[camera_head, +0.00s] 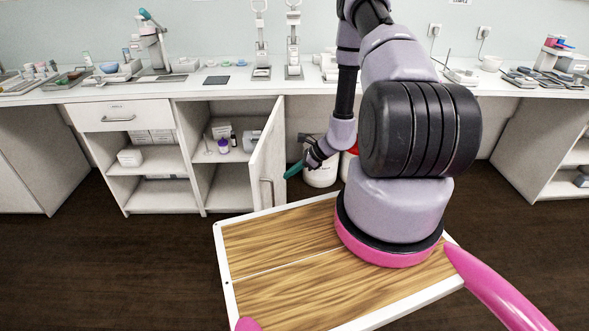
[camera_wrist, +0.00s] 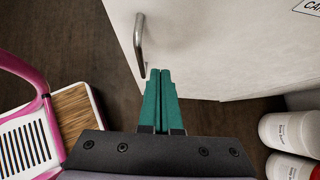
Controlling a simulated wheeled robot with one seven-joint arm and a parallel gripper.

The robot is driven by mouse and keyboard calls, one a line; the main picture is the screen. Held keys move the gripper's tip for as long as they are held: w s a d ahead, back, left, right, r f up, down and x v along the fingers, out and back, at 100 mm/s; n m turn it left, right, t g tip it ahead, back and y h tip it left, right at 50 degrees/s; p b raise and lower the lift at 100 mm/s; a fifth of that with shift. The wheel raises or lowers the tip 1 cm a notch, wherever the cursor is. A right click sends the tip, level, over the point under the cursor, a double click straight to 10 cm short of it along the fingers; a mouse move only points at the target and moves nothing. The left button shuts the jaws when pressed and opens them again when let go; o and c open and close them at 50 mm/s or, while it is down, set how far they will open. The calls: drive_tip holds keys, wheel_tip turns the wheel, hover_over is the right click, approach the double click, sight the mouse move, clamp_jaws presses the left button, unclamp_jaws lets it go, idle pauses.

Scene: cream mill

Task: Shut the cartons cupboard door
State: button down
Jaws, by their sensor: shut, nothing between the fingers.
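The cartons cupboard door (camera_head: 267,155) is white and stands open, swung out toward me from the right side of the open cupboard (camera_head: 222,180). Its metal bar handle (camera_head: 266,190) is on the face turned to the right. In the wrist view the door (camera_wrist: 235,50) fills the upper right, with its handle (camera_wrist: 140,42) just ahead of my fingertips. My gripper (camera_head: 292,170) has teal fingers, to the right of the door. In the wrist view my gripper (camera_wrist: 160,75) is shut and empty, with its tips close to the handle's lower end. I cannot tell if they touch.
White tubs (camera_head: 321,176) stand on the floor under the counter, right of the door. The counter (camera_head: 225,88) above carries small lab items. Open shelves (camera_head: 155,160) lie to the left. Dark floor is free in front of the cupboards.

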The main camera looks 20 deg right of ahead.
sight(263, 183)
drive_tip(key=w+a+f, duration=0.2)
drive_tip(key=a, duration=0.1)
drive_tip(key=w+a+f, duration=0.1)
drive_tip(key=a, duration=0.1)
drive_tip(key=shift+a, duration=0.25)
drive_tip(key=shift+w+a, duration=0.2)
drive_tip(key=shift+a, duration=0.25)
drive_tip(key=shift+a, duration=0.1)
